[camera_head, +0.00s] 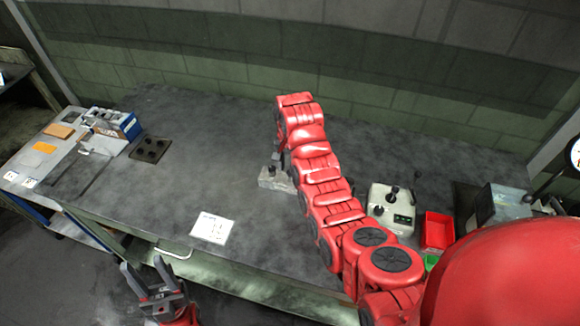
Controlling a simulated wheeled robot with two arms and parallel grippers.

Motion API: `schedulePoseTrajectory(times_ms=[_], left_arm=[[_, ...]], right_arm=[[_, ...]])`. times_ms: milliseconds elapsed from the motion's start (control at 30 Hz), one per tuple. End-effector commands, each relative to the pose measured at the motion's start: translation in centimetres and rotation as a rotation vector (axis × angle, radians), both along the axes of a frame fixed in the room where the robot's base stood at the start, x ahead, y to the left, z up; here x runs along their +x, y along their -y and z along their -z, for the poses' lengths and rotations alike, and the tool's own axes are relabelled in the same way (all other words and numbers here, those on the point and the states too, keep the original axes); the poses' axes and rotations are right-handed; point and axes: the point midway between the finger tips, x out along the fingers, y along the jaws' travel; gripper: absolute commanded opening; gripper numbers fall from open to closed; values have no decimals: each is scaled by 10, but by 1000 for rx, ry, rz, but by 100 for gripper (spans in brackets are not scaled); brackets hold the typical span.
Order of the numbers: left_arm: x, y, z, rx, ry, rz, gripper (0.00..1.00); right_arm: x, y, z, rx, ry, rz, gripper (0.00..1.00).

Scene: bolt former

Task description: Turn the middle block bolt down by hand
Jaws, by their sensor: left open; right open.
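A small grey metal block (271,182) sits on the workbench near the middle of the view. A small dark upright part, likely its bolt (276,160), stands at its top; its thread and seating are too small to tell. My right arm reaches over the bench from the lower right. My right gripper (279,148) is beside or above the bolt, largely hidden by my red arm, so I cannot tell if it touches. My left gripper (142,264) is open and empty, in front of the bench at the lower left.
A dark plate with round knobs (150,149) and a blue-white box (125,124) are at the left. A white paper (212,228) lies near the front edge. A joystick box (391,208) and red bin (437,232) stand right of my arm. The back-left bench is clear.

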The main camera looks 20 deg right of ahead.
Motion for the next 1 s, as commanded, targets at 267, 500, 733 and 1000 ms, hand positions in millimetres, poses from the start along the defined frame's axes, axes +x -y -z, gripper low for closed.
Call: schedulePoseTrajectory(times_ms=[267,500,733,1000], left_arm=[[0,0,-13,0,0,0,50],[0,0,-61,0,0,0,50],[0,0,-88,0,0,0,50],[0,0,-97,0,0,0,50]], right_arm=[[0,0,-13,1,-1,0,60],[0,1,-67,3,-1,1,60],[0,2,-111,2,1,3,60],[0,3,-151,-2,2,2,60]])
